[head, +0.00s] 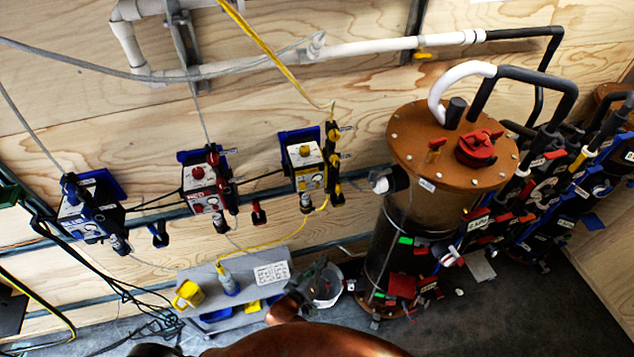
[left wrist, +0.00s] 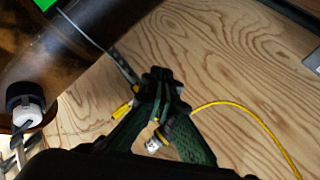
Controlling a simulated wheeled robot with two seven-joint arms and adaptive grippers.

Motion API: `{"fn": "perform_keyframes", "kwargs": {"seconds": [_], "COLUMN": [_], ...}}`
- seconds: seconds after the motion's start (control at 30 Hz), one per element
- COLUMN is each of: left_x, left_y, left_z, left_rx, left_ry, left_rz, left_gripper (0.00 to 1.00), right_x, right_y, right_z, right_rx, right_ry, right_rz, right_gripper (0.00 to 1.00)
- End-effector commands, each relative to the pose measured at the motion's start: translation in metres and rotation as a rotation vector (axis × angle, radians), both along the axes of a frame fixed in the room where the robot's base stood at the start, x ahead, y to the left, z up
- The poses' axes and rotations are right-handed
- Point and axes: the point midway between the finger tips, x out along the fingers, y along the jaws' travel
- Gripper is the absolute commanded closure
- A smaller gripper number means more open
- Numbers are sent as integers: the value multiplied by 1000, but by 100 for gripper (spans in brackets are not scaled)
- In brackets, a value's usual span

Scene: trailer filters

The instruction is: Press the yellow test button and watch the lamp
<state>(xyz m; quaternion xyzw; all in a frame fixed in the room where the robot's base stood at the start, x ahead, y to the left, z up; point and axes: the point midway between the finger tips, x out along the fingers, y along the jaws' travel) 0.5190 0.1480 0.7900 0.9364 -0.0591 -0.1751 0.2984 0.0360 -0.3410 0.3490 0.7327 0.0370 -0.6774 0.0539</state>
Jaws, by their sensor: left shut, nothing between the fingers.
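The yellow-labelled box (head: 304,168) hangs on the plywood wall, right of the red and blue ones. Its yellow button (head: 305,150) shows on its upper face. I cannot pick out a lit lamp. A yellow cable (left wrist: 235,108) and a metal connector (left wrist: 155,143) show around the fingers there. My right gripper is not in view.
A red-labelled box (head: 203,200) and a blue-labelled box (head: 88,215) are on the left. A large filter tank (head: 455,145) stands to the right.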

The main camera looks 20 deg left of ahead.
Motion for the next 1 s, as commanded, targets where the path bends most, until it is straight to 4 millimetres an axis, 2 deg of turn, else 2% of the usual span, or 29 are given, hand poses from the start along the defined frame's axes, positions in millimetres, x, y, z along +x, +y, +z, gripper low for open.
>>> {"fn": "perform_keyframes", "kwargs": {"seconds": [0.03,0.2,0.3,0.4,0.5,0.6,1.0], "left_x": [7,19,21,20,19,18,21], "left_y": [-3,-7,-7,-7,-6,-5,-4], "left_z": [39,143,189,222,240,246,246], "left_rx": [-35,-151,-207,-247,-269,-278,-278], "left_ry": [-48,-181,-241,-282,-306,-315,-316], "left_rz": [8,32,39,44,46,46,46], "left_gripper": [100,100,100,100,100,100,100], "right_x": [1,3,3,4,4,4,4], "right_y": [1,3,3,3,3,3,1], "right_z": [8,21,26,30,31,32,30], "right_rx": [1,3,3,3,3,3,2], "right_ry": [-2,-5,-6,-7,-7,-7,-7], "right_rz": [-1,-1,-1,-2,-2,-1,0], "right_gripper": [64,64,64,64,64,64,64]}}
